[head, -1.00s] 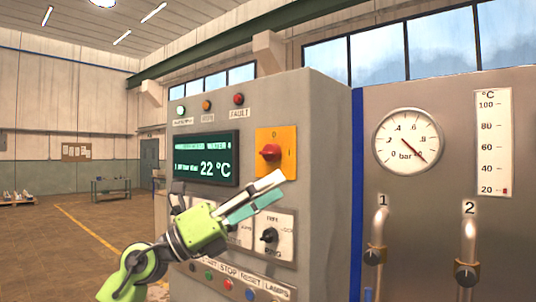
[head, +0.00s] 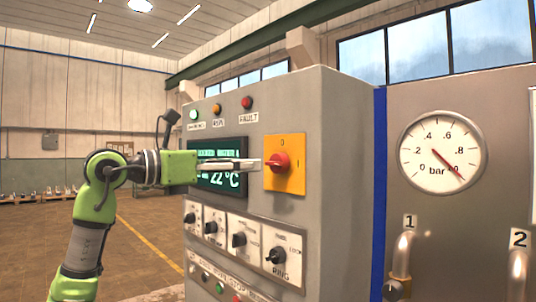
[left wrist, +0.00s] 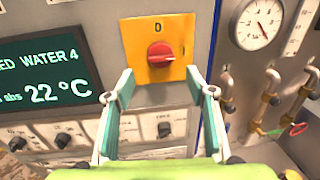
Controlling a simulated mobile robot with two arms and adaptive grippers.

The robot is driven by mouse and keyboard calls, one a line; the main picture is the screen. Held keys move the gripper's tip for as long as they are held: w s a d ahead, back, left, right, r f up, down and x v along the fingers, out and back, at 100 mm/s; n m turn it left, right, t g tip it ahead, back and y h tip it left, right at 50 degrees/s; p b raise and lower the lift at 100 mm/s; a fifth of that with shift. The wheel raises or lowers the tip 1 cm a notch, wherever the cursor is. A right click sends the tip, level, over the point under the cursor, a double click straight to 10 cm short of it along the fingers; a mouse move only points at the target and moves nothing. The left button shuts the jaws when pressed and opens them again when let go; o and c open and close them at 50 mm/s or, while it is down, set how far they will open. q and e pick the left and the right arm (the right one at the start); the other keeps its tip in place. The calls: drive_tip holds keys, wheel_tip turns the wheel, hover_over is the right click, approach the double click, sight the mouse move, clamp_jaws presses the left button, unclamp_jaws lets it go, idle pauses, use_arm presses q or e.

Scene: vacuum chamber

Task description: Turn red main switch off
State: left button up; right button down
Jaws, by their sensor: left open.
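The red main switch (head: 279,162) is a knob on a yellow plate (head: 285,186) on the grey cabinet front. The plate has a 0 at the top and an I at the right. In the left wrist view the red handle (left wrist: 160,57) lies about horizontal. My left gripper (head: 256,164) is at knob height, just left of the switch in the head view. In the left wrist view its two fingers (left wrist: 160,74) are spread, one to each side below the knob, with nothing between them. My right gripper is not in view.
A green display (head: 219,181) is left of the switch, partly behind my gripper. Several black rotary knobs (head: 239,240) and push buttons sit below. Lamps (head: 247,102) are above. To the right are a pressure gauge (head: 441,151) and valve pipes (head: 404,262).

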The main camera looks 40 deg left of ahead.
sight(271, 164)
use_arm(q)
drive_tip(key=w, duration=0.1)
drive_tip(key=w+p, duration=0.1)
drive_tip(key=w, duration=0.1)
drive_tip(key=w+d, duration=0.1)
drive_tip(key=shift+w+r+p, duration=0.2)
drive_tip(key=shift+w+p, duration=0.15)
drive_tip(key=shift+p, duration=0.05)
drive_tip(key=w, duration=0.1)
drive_tip(key=w+p, duration=0.1)
drive_tip(key=shift+w+d+f, duration=0.15)
drive_tip(key=shift+w+d, duration=0.05)
drive_tip(key=shift+w, duration=0.2)
drive_tip(key=shift+w+f+p, duration=0.1)
drive_tip(key=shift+w+p, duration=0.2)
drive_tip(key=shift+c, duration=1)
drive_tip(key=c, duration=0.9)
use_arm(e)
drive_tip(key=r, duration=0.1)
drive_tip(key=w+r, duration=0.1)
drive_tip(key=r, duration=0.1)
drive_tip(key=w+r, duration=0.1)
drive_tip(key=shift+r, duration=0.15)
